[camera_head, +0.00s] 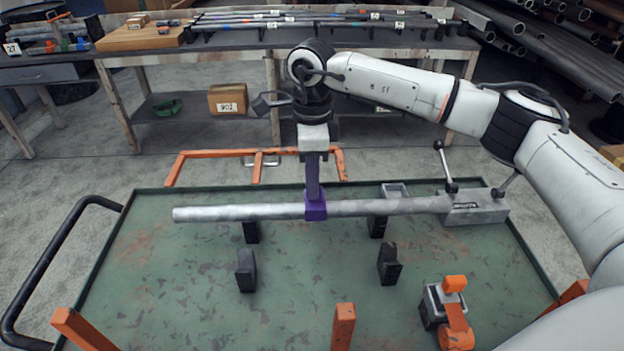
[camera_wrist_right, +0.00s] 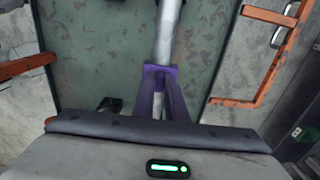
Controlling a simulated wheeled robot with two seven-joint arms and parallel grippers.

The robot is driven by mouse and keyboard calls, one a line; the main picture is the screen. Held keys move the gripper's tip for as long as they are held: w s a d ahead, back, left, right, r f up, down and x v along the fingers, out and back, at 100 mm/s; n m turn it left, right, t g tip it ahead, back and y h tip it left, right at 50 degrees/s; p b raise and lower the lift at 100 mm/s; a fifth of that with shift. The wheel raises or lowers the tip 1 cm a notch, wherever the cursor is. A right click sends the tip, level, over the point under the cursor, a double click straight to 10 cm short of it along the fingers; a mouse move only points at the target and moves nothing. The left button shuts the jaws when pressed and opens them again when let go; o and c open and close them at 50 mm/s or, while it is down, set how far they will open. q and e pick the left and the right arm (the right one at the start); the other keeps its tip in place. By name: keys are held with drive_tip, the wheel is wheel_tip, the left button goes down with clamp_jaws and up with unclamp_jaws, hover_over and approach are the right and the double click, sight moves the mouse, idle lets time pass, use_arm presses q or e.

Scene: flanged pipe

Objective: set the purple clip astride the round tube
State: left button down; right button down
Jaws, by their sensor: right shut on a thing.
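The round tube (camera_head: 250,212) is a long grey bar lying across the green cart, its right end at a grey vise-like block (camera_head: 473,207). The purple clip (camera_head: 316,207) is at the tube, a little left of its middle, with its tall stem reaching up to my right gripper (camera_head: 313,155). My right gripper is shut on that stem, above the tube. In the right wrist view the clip (camera_wrist_right: 160,73) overlaps the tube (camera_wrist_right: 169,30). I cannot tell whether it is fully seated. The gripper's fingertips are mostly hidden in the wrist view. My left gripper is not in view.
The green cart top (camera_head: 300,320) has several black supports, one a black block (camera_head: 389,265). An orange and grey clamp (camera_head: 452,310) stands at the front right. Orange posts (camera_head: 343,325) rise at the front edge. A workbench (camera_head: 230,45) stands behind.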

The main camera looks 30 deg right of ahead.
drive_tip(key=shift+f, duration=0.5)
drive_tip(key=c, duration=1.7)
unclamp_jaws()
drive_tip(key=shift+r, duration=0.1)
wheel_tip(320, 180, up, 10)
drive_tip(key=shift+r, duration=0.15)
